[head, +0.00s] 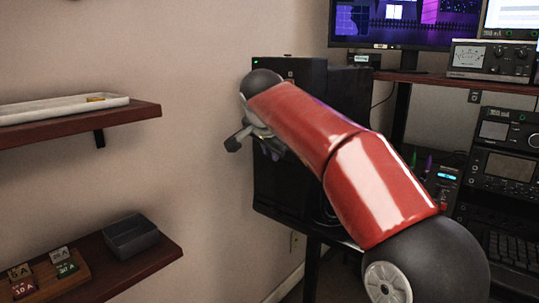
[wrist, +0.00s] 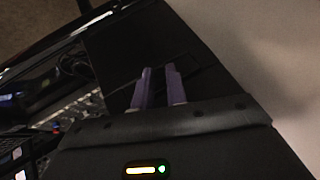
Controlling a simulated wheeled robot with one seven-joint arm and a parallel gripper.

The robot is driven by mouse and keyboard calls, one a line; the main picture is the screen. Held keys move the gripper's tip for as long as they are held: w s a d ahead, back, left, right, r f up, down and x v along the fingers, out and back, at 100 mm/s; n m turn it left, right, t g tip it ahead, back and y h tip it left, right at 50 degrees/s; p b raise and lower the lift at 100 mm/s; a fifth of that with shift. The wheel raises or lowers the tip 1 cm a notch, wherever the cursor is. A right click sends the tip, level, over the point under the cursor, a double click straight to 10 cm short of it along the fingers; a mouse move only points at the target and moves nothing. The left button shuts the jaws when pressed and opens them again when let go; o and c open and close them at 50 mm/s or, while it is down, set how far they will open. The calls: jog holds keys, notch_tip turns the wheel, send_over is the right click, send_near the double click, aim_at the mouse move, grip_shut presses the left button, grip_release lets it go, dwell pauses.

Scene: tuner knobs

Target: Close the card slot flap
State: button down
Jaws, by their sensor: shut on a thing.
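A black cabinet-like unit (head: 335,90) stands against the wall in the head view, with a small green light at its top left. My gripper (head: 272,150) is at its front, largely hidden by my red arm. In the wrist view, the two purple fingers of my gripper (wrist: 158,72) are close together against the dark face of the unit (wrist: 130,40). A thin dark outline, seemingly the card slot flap (wrist: 198,76), shows beside the fingertips. The fingers are shut on it, but the gripped part is too dark to make out, and I cannot tell the flap's angle.
At the left, an upper wall shelf holds a white tray (head: 60,108), and a lower one holds a grey bin (head: 130,236) and labelled blocks (head: 45,275). At the right are a monitor (head: 400,22), a meter box (head: 490,58) and radio equipment (head: 508,165).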

jog(key=shift+w+d+r+g+y, duration=0.25)
jog(key=shift+g+y, duration=0.15)
jog(key=shift+g, duration=0.2)
jog(key=c, duration=1.7)
grip_release()
jog(key=shift+v, duration=3.9)
